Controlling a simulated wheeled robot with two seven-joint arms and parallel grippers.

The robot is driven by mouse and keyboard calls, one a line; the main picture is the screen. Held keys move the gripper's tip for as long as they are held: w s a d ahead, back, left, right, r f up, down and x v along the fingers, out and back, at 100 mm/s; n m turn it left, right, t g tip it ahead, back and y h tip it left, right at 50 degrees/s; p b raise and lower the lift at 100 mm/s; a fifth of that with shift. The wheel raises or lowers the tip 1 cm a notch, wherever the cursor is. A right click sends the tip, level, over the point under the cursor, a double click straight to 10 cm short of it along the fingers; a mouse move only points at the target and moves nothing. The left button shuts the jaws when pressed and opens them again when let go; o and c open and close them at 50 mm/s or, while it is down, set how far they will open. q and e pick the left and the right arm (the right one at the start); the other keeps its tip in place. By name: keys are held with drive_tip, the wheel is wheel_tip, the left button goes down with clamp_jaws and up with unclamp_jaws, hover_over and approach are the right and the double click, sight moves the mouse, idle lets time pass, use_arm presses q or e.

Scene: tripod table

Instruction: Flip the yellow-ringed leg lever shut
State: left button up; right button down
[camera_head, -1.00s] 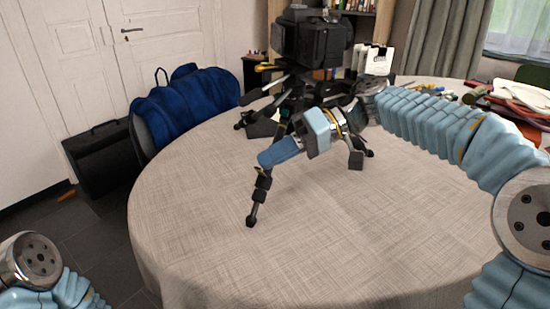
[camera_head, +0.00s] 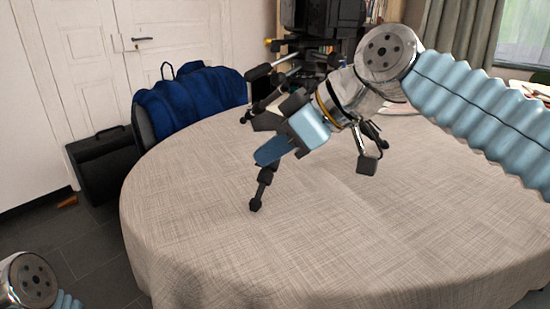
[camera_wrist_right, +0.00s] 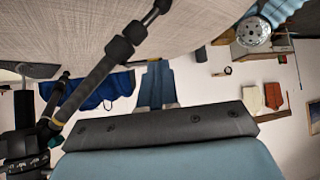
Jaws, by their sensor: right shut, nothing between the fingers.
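A black camera tripod stands on the round table, with a dark camera body (camera_head: 322,18) at its top. Its near leg (camera_head: 262,186) slants down to the cloth below my right gripper (camera_head: 268,153). The leg also crosses the upper left of the right wrist view (camera_wrist_right: 98,72). My right gripper's blue fingers are together and empty; they also show in the wrist view (camera_wrist_right: 156,86). In the head view the fingers overlap the leg's upper part; I cannot tell if they touch. I cannot make out the yellow-ringed lever. My left gripper is out of view.
The tablecloth (camera_head: 330,235) is clear in front and to the right of the near leg. A blue bag or jacket (camera_head: 195,105) is beyond the table's left edge. A black case (camera_head: 105,165) stands on the floor at the left.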

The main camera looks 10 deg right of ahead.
drive_tip(key=t+b, duration=0.1)
drive_tip(key=f+n+t+h+b, duration=0.1)
drive_tip(key=f+t+h+b, duration=0.1)
drive_tip(key=b, duration=0.1)
drive_tip(key=shift+s+a+f+n, duration=0.2)
drive_tip(key=shift+s+a+n, duration=0.15)
drive_tip(key=shift+s+n, duration=0.05)
drive_tip(key=shift+r, duration=0.25)
drive_tip(key=shift+w+d, duration=0.1)
drive_tip(key=shift+w+d+f, duration=0.15)
drive_tip(key=shift+w+d, duration=0.25)
drive_tip(key=shift+w, duration=0.2)
drive_tip(key=shift+p, duration=0.3)
